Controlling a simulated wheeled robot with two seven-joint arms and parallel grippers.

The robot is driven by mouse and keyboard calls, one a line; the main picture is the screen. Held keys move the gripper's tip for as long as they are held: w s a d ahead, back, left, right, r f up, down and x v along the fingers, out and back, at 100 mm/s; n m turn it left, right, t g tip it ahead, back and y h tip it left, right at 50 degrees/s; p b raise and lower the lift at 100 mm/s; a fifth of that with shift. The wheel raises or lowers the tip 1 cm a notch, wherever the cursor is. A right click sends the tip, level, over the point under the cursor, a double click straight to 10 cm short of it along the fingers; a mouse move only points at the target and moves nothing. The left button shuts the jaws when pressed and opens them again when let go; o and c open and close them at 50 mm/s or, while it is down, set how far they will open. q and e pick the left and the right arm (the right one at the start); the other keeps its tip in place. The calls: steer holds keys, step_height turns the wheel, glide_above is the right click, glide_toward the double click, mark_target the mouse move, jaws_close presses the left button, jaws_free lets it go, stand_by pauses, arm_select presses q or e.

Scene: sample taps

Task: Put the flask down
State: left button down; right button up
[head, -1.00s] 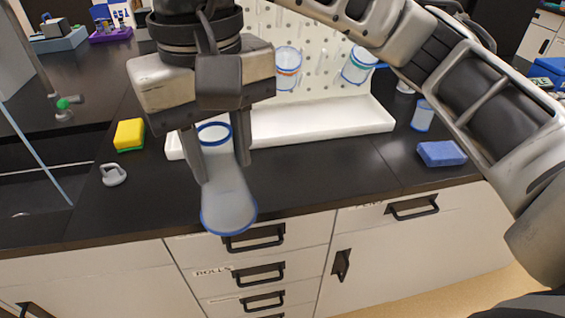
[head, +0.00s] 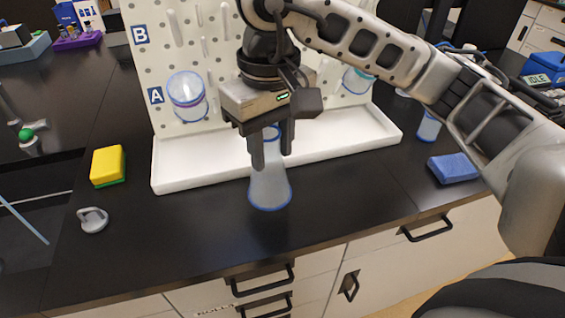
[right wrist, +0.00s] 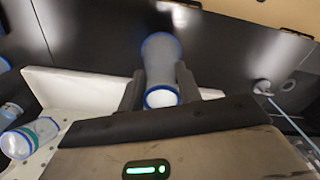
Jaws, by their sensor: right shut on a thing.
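The flask (head: 269,187) is a clear, frosted-looking cone with a blue rim and a blue base edge. My right gripper (head: 271,158) is shut on its neck, with a finger on each side. The flask is upright over the black counter, in front of the white tray. I cannot tell whether its base touches the counter. In the right wrist view the flask (right wrist: 161,65) shows between the two dark fingers (right wrist: 156,88). My left gripper is not in view.
A white drip tray (head: 200,172) lies below a pegboard (head: 163,60) holding a blue-banded beaker (head: 187,96). A yellow sponge (head: 107,166), a grey ring-shaped item (head: 93,219) and a blue sponge (head: 453,168) lie on the counter (head: 190,235). The sink is at left.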

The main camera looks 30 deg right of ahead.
mark_target(282, 167)
steer(key=shift+w+d+f, duration=0.15)
steer(key=shift+d+f, duration=0.35)
steer(key=shift+f, duration=0.15)
steer(key=shift+w+d+f, duration=0.15)
steer(key=shift+d+f, duration=0.3)
steer(key=shift+f, duration=0.15)
steer(key=shift+w+d+f, duration=0.1)
steer(key=shift+d+f, duration=0.05)
steer(key=shift+f, duration=1.5)
steer(key=shift+f+b, duration=0.1)
steer(key=shift+b, duration=0.25)
steer(key=shift+f, duration=0.2)
steer(key=o, duration=1.2)
steer(key=shift+r, duration=0.15)
step_height(282, 167, up, 12)
steer(key=shift+r+p, duration=0.15)
steer(key=shift+p, duration=0.8)
